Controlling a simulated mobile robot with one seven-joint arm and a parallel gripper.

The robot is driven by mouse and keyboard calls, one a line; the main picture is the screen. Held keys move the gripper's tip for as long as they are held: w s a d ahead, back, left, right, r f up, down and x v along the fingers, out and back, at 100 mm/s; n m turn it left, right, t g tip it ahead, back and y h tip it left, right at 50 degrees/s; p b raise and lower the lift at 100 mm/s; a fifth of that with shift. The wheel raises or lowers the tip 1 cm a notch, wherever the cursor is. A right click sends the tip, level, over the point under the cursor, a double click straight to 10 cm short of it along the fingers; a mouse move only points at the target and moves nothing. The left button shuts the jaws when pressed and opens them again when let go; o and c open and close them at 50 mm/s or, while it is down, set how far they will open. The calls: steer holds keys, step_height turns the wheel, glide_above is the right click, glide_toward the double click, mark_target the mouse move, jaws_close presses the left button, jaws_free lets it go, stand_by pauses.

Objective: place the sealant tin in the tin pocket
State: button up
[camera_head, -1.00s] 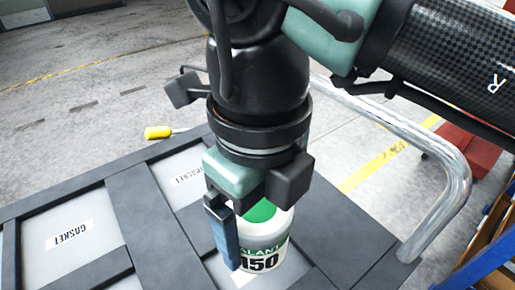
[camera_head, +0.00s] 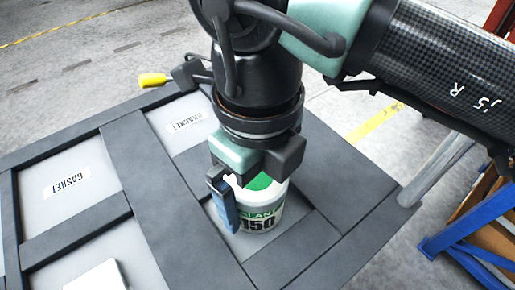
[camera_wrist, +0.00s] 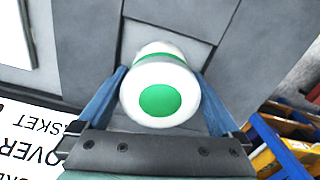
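The sealant tin (camera_head: 262,215) is white with a green lid and a "150" label. It also shows in the wrist view (camera_wrist: 160,100), lid towards the camera. My gripper (camera_head: 228,200) is above it, with its blue fingers on either side of the tin, and appears shut on it. The tin looks upright in the head view. Its lower end is over or in a grey-floored pocket (camera_head: 294,208) at the right of the dark tray; the wrist view shows part of this pocket floor (camera_wrist: 170,30). I cannot tell whether the tin's base touches the floor.
A white block or card (camera_head: 97,277) lies at the lower left. A yellow-handled item (camera_head: 153,80) is at the back edge. Blue shelving (camera_head: 480,235) stands at right.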

step_height(320, 180, up, 12)
steer(key=p, duration=0.3)
steer(key=shift+r, duration=0.2)
stand_by(0.4)
